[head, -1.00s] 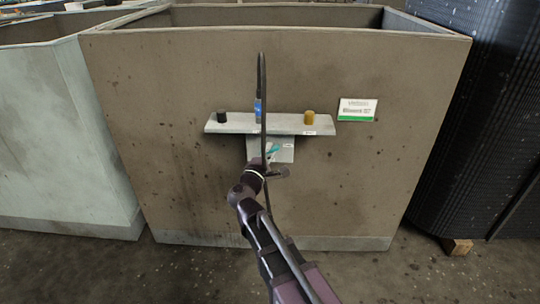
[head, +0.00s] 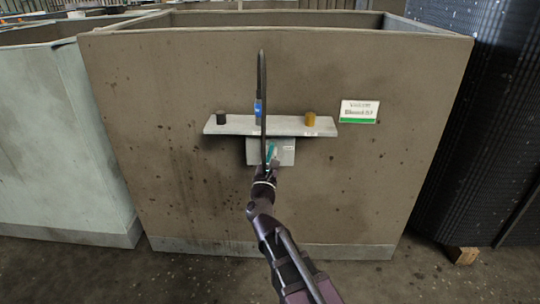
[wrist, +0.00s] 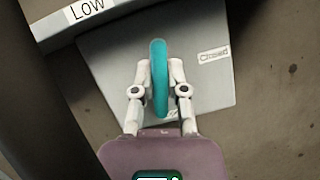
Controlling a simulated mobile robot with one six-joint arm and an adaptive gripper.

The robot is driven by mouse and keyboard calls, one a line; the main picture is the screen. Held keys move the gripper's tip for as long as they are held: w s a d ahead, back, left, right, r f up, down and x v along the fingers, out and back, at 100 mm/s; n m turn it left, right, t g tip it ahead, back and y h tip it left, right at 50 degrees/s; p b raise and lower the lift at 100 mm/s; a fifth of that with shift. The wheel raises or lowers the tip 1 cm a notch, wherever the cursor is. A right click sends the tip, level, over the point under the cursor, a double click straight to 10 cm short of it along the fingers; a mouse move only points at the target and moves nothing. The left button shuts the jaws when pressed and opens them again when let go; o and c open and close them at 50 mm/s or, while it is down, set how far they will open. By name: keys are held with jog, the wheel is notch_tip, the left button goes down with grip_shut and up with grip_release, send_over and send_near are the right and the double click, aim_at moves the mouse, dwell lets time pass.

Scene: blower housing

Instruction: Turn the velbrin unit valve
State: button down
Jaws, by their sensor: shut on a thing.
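The valve has a teal handle (wrist: 159,78) on a grey plate (wrist: 205,80) fixed to the brown housing wall. In the wrist view my gripper (wrist: 160,85) has one finger on each side of the handle and is shut on it. The handle stands nearly upright in that picture. A label reading "Closed" (wrist: 214,54) is on the plate, to the right of the handle. In the head view the teal handle (head: 271,153) shows small in front of the plate (head: 286,150), with my gripper (head: 269,165) at its lower end. Any other plate markings are hidden or too small to read.
A light shelf (head: 230,124) juts out just above the plate, carrying a black knob (head: 221,118), a blue item (head: 258,108) and an amber knob (head: 310,118). A label reading "LOW" (wrist: 84,10) is on its edge. A white-green sign (head: 359,112) is at right.

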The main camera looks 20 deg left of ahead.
jog(key=shift+n+y, duration=0.3)
jog(key=shift+n, duration=0.5)
jog(key=c, duration=0.7)
grip_release()
jog(key=shift+o, duration=0.2)
jog(key=shift+m, duration=0.4)
